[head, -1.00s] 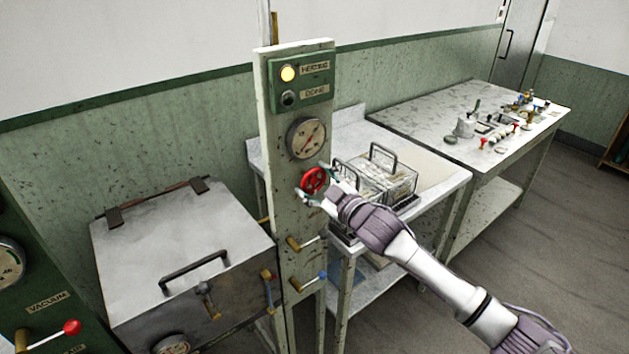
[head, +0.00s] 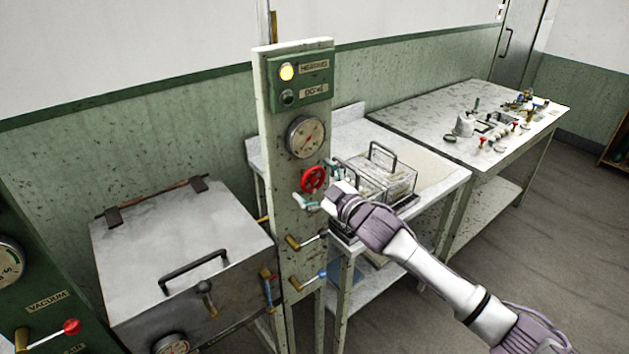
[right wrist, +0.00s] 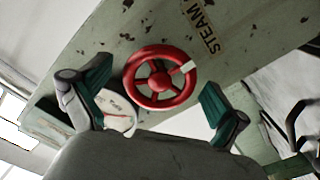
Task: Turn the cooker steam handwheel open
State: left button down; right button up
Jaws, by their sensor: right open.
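The red steam handwheel (head: 313,179) sits on the front of the pale upright panel (head: 282,150), below a round gauge (head: 306,137). In the right wrist view the handwheel (right wrist: 160,78) shows whole, with a pale mark on its rim beside the STEAM label (right wrist: 199,25). My right gripper (head: 318,187) is open in front of the wheel. In the right wrist view its two green-padded fingers (right wrist: 155,100) stand apart, one on each side of the wheel, with visible gaps to the rim. My left gripper is not in view.
Two lever valves (head: 308,240) stick out below the wheel. A metal cooker box (head: 180,255) with a handle stands left of the panel. A table (head: 440,180) with wire-handled baskets (head: 385,175) stands close on the right. A workbench (head: 420,115) with small items is beyond.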

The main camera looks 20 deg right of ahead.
jog(key=shift+s, duration=0.1)
jog(key=v, duration=1.1)
jog(key=shift+s+d, duration=0.15)
jog(key=shift+s, duration=0.25)
jog(key=d+f+m+g+h, duration=0.2)
jog(key=d+f, duration=0.1)
jog(key=f, duration=0.9)
jog(key=d+f+m+g+h, duration=0.1)
jog(key=d+f+m+h, duration=0.2)
jog(key=f, duration=0.8)
jog(key=s+d+f+m+g+h+b, duration=0.1)
jog(key=s+f+g, duration=0.1)
jog(key=s+f, duration=0.5)
jog(key=s+d+f+g, duration=0.2)
jog(key=f, duration=0.8)
jog(key=s+a+f+m+g, duration=0.25)
jog(key=s+f+g, duration=0.25)
jog(key=s+f, duration=1.3)
jog(key=s+a+f+g, duration=0.2)
jog(key=s+a+f, duration=0.1)
jog(key=s, duration=0.8)
jog(key=s+a+f+g+b, duration=0.1)
jog(key=s+a+f, duration=0.3)
jog(key=s, duration=0.7)
jog(key=shift+g, duration=0.5)
